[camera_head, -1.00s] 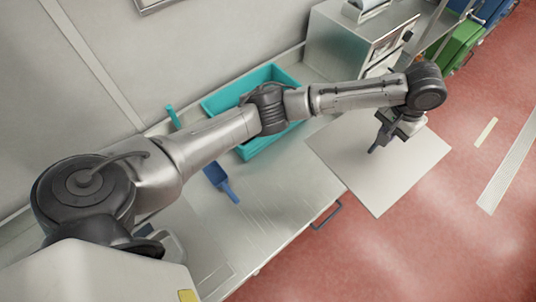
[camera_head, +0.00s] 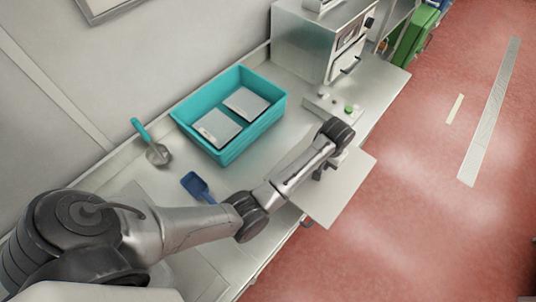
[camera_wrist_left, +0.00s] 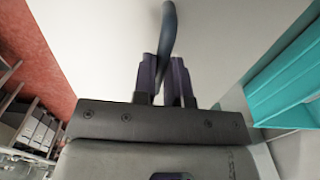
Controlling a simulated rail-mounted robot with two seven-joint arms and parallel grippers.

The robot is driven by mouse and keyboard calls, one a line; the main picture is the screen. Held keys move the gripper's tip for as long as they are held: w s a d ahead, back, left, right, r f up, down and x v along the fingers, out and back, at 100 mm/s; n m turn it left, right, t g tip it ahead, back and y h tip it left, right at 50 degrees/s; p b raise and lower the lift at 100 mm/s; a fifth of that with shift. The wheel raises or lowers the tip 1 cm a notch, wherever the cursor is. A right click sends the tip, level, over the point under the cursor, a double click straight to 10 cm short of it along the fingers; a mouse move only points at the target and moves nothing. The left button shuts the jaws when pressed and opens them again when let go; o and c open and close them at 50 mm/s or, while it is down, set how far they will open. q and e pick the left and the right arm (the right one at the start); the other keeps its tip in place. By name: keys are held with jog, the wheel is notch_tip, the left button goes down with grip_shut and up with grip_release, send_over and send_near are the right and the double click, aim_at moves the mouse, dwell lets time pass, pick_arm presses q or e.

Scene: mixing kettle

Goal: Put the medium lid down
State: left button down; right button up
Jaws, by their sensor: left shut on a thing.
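The medium lid is a flat pale square plate (camera_head: 345,192). In the head view it overlaps the counter's front edge and the red floor. My left gripper (camera_head: 322,172) is above the lid, near its left side in the picture. In the left wrist view the gripper's fingers (camera_wrist_left: 164,82) are shut on the lid's dark curved handle (camera_wrist_left: 168,25), and the lid (camera_wrist_left: 100,40) fills much of the picture. The lid's underside is hidden, and its height cannot be told. My right gripper is not in view.
A teal tub (camera_head: 180,118) holds two pale flat pieces. A blue scoop (camera_head: 198,187) and a teal-handled metal scoop (camera_head: 157,152) lie on the counter. A metal machine (camera_head: 300,45) stands at the back, with a green button (camera_head: 349,109) nearby. Bare counter (camera_head: 285,150) lies between tub and arm.

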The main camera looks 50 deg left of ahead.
aim_at(297, 150)
pick_arm(q)
jog(key=a+f, duration=0.2)
jog(key=a, duration=0.1)
jog(key=s+a+f, duration=0.1)
jog(key=a+f, duration=0.1)
jog(key=a, duration=0.2)
jog(key=a+f, duration=0.2)
jog(key=a, duration=0.2)
jog(key=shift+s+a+f+p, duration=0.2)
jog(key=shift+s+f+p, duration=0.05)
jog(key=shift+f+p, duration=0.15)
jog(key=shift+f, duration=2.05)
jog(key=shift+f, duration=0.2)
jog(key=c, duration=1.1)
grip_release()
jog(key=shift+c, duration=0.2)
